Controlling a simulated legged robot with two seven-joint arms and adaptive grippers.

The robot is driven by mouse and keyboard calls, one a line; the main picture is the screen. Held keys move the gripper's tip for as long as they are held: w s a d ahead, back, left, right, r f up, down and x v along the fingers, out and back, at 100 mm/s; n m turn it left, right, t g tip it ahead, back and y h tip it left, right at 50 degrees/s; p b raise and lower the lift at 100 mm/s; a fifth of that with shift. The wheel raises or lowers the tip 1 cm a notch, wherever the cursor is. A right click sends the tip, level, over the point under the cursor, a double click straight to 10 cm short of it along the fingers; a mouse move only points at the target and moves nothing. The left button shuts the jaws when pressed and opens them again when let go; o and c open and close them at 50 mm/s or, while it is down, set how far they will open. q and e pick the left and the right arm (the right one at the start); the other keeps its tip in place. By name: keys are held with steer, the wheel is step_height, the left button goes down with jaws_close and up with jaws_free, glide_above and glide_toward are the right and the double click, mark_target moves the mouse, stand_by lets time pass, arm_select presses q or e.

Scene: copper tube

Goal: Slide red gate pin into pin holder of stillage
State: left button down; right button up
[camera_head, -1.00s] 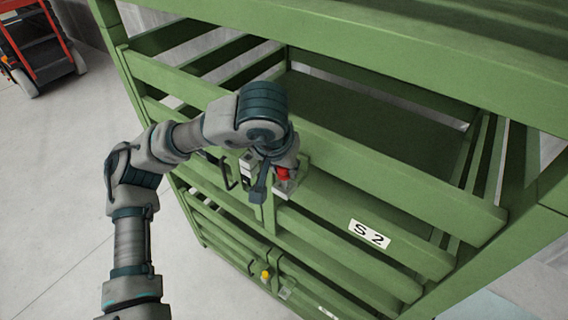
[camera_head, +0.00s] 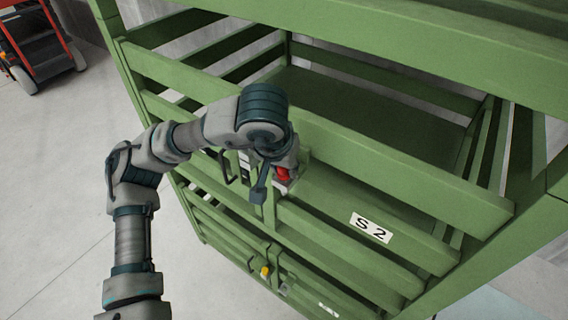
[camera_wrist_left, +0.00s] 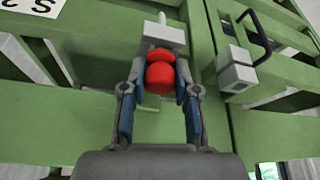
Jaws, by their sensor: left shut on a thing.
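The red gate pin (camera_head: 283,174) is at the front of the green stillage (camera_head: 400,165), partly hidden by my left gripper (camera_head: 272,180) in the head view. In the left wrist view my left gripper (camera_wrist_left: 160,88) is shut on the red pin (camera_wrist_left: 160,74), with a finger on each side of its round head. A light grey block, the pin holder (camera_wrist_left: 164,34), is right beyond the red head. How deep the pin sits in it cannot be told. My right gripper is not in view.
A black handle with a grey block (camera_wrist_left: 236,70) is on the gate beside the pin. An S2 label (camera_head: 371,228) and a yellow pin (camera_head: 265,271) are lower on the stillage. A red cart (camera_head: 38,45) stands far left. The floor at left is clear.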

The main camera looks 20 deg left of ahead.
arm_select(q)
steer(key=shift+f, duration=0.25)
steer(key=c, duration=0.8)
jaws_free()
steer(key=shift+r, duration=0.1)
steer(key=v, duration=1.1)
steer(key=shift+s+r, duration=0.1)
steer(key=shift+r, duration=0.25)
